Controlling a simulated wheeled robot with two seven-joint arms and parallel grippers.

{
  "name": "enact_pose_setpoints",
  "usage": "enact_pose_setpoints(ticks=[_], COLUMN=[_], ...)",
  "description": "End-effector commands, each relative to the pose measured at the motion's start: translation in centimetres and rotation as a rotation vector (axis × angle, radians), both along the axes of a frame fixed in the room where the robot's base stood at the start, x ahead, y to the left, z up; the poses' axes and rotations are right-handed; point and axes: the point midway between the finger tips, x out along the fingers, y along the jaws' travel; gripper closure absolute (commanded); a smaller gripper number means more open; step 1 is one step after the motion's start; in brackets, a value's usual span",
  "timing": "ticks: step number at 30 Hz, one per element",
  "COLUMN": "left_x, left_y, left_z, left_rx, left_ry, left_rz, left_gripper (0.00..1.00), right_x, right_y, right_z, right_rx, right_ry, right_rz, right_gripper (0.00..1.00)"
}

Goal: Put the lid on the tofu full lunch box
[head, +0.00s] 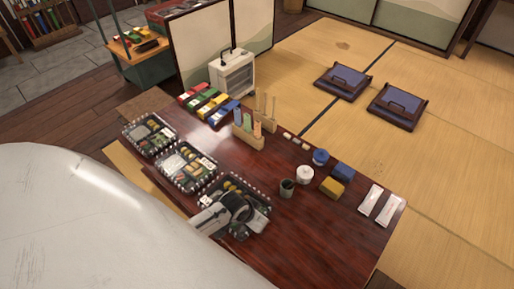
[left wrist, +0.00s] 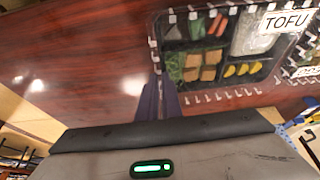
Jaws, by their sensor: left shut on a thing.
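The lunch box labelled TOFU (left wrist: 207,60) fills the upper right of the left wrist view, with greens, brown cubes and yellow pieces in its compartments. In the head view it appears to be the nearest box (head: 258,192), partly hidden by my left gripper (head: 243,224). A clear lid with white edge tabs (left wrist: 228,95) shows over the food; I cannot tell whether it sits fully down. In the left wrist view my gripper's narrow fingers (left wrist: 160,98) are together at the box's near-left corner, apparently shut on the lid's edge. My right gripper is not in view.
Two more packed lunch boxes, a middle one (head: 186,165) and a far one (head: 149,134), stand in a row. Coloured packs (head: 208,103), a wooden holder (head: 248,138), a dark cup (head: 287,188) and a white pot (head: 305,175) stand beyond. The table's front right (head: 320,240) is clear.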

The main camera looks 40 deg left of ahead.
Motion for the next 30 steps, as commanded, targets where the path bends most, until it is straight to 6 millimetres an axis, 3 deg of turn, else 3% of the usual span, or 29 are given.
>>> enact_pose_setpoints(ticks=[30], left_x=[-0.01], left_y=[0.01], left_z=[-0.61], left_rx=[0.000], left_ry=[0.000], left_rz=[0.000], left_gripper=[1.00], right_x=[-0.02], right_y=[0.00], right_z=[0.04], right_rx=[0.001], right_ry=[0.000], right_rz=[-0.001], right_gripper=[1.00])
